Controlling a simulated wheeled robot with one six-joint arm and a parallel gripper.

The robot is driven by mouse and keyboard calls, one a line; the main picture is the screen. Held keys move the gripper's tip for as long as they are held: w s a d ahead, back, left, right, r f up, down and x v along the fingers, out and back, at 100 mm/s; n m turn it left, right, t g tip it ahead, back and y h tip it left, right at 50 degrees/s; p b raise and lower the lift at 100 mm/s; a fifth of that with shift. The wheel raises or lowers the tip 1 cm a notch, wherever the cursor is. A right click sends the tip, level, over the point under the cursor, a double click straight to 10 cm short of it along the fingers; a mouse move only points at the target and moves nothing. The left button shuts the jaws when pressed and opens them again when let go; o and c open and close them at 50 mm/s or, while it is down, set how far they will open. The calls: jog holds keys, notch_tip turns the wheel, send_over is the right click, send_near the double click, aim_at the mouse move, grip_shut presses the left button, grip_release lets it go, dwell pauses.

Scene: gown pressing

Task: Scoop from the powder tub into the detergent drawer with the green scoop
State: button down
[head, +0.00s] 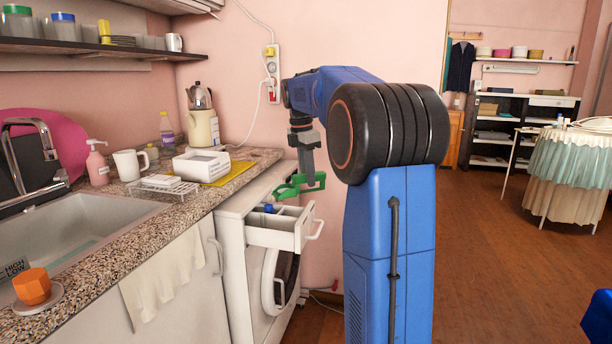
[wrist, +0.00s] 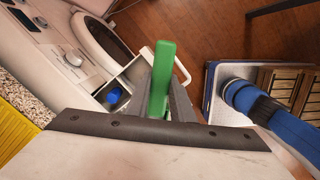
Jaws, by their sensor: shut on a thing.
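My gripper (head: 308,176) is shut on the green scoop (head: 290,187) and holds it in the air just above the open detergent drawer (head: 278,238). The scoop looks roughly level in the head view. In the wrist view the green scoop (wrist: 161,80) stands out between the jaws, with part of the white drawer (wrist: 139,71) behind it. A blue piece (wrist: 115,95) sits inside the drawer at its left. Whether the scoop holds powder cannot be seen. A white box (head: 201,163) on the counter may be the powder tub; its contents do not show.
Open wooden floor (head: 490,240) lies to the right.

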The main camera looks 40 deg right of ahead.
aim_at(294, 176)
jog(key=a+h, duration=0.2)
jog(key=h, duration=0.2)
jog(key=shift+w+a+r+g, duration=0.2)
jog(key=shift+w+a+g, duration=0.05)
jog(key=shift+a+g, duration=0.15)
jog(key=a+h, duration=0.2)
jog(key=a+r+h, duration=0.1)
jog(key=h, duration=0.1)
jog(key=shift+w+a+g, duration=0.1)
jog(key=shift+w+g, duration=0.15)
jog(key=shift+g, duration=0.05)
jog(key=shift+w+a+r+g+h, duration=0.1)
jog(key=shift+a+r+g+h, duration=0.05)
jog(key=shift+a+h, duration=0.6)
jog(key=shift+w+a+r+g+h, duration=0.1)
jog(key=shift+w+a+r+h, duration=0.05)
jog(key=shift+a+h, duration=0.6)
jog(key=shift+w+a+r+g+h, duration=0.1)
jog(key=shift+a+r+g+h, duration=0.05)
jog(key=shift+a+h, duration=0.55)
jog(key=shift+d, duration=0.15)
